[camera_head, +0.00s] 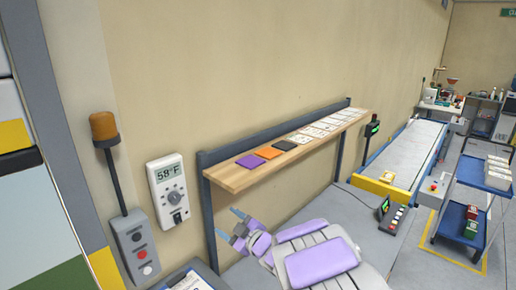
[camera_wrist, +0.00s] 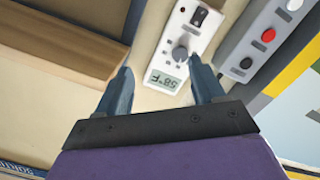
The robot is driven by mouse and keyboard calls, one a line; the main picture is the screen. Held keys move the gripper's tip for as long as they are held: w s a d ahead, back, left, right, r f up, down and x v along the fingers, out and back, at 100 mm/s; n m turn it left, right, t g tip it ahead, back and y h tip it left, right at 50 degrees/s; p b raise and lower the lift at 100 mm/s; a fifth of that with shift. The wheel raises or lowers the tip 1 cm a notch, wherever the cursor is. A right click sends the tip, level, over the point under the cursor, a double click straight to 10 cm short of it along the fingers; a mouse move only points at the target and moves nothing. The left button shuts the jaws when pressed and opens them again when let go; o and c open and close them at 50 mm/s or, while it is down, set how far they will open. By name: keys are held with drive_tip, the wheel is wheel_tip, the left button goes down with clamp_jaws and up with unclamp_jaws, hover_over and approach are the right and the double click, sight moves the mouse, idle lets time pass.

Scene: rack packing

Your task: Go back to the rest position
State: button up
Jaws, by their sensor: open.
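My gripper (camera_head: 239,226) shows in the camera_head view below the wooden shelf, in front of the beige wall. It is purple with two blue-grey fingers. In the camera_wrist view my gripper (camera_wrist: 162,88) has its fingers spread apart. A white thermostat box (camera_wrist: 180,50) shows beyond and between the fingers, and nothing is held. My purple and grey arm is folded low at the bottom middle of the camera_head view.
A wooden shelf (camera_head: 228,180) with coloured squares and several white cards runs along the wall. The thermostat (camera_head: 170,190) and a control box with an amber lamp (camera_head: 103,126) are at left. A conveyor (camera_head: 410,155) and a blue cart (camera_head: 465,188) stand at right.

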drive_tip(key=d+f+m+t+h+b, duration=0.1)
drive_tip(key=d+f+m+h+b, duration=0.15)
drive_tip(key=d+h, duration=0.4)
drive_tip(key=d+f+m+h+b, duration=0.1)
drive_tip(key=d+m+h+b, duration=0.2)
drive_tip(key=d, duration=0.7)
drive_tip(key=s+d+f+m+g+h+b, duration=0.25)
drive_tip(key=s+d+f+m+h, duration=0.2)
drive_tip(key=s+d, duration=0.45)
drive_tip(key=s+f+m+g+b, duration=0.2)
drive_tip(key=s+f+g, duration=0.1)
drive_tip(key=s, duration=0.9)
drive_tip(key=s+f+m+g+y+b, duration=0.1)
drive_tip(key=s+g, duration=0.4)
drive_tip(key=s, duration=0.8)
drive_tip(key=s+f+m+g+b, duration=0.3)
drive_tip(key=s+f+g+b, duration=0.1)
drive_tip(key=s, duration=0.8)
drive_tip(key=shift+s+f+y, duration=0.2)
drive_tip(key=shift+f+y, duration=0.1)
drive_tip(key=shift+f, duration=0.2)
